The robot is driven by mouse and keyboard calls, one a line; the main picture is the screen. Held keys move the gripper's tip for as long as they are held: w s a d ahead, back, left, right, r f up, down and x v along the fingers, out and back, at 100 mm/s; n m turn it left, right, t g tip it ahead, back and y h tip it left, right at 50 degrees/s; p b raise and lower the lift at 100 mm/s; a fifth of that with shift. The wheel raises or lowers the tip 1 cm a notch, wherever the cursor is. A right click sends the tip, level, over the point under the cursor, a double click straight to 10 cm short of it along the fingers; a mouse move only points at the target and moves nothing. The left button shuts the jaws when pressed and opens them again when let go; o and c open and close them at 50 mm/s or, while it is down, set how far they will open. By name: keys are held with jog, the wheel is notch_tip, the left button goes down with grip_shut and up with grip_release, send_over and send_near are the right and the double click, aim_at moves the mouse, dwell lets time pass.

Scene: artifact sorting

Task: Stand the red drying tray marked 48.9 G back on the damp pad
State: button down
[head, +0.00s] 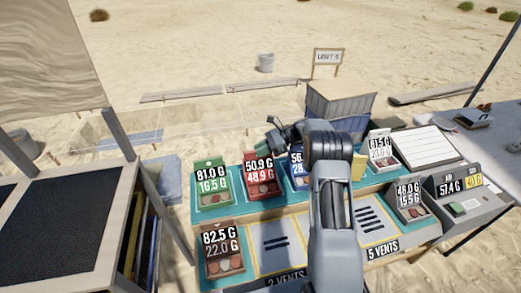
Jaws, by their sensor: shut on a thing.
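The red drying tray (262,183), labelled 50.9 G above 48.9 G, is upright at the back row of the teal pad (233,222), between a green tray (211,186) and a blue tray (297,180). My gripper (272,140) is at the red tray's upper right edge, shut on it, though the fingertips are mostly hidden. I cannot tell whether the tray's base touches the pad. My arm hides part of the blue tray and the middle of the bench. No label in view names the damp pad.
A brown tray marked 82.5 G (223,250) stands at front left. Empty slotted bays (275,245) lie beside it. Grey (409,200) and white (382,151) trays stand at right, near a scale (466,200). A yellow thing (358,166) shows behind my arm.

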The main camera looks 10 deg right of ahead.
jog(key=c, duration=1.1)
grip_release()
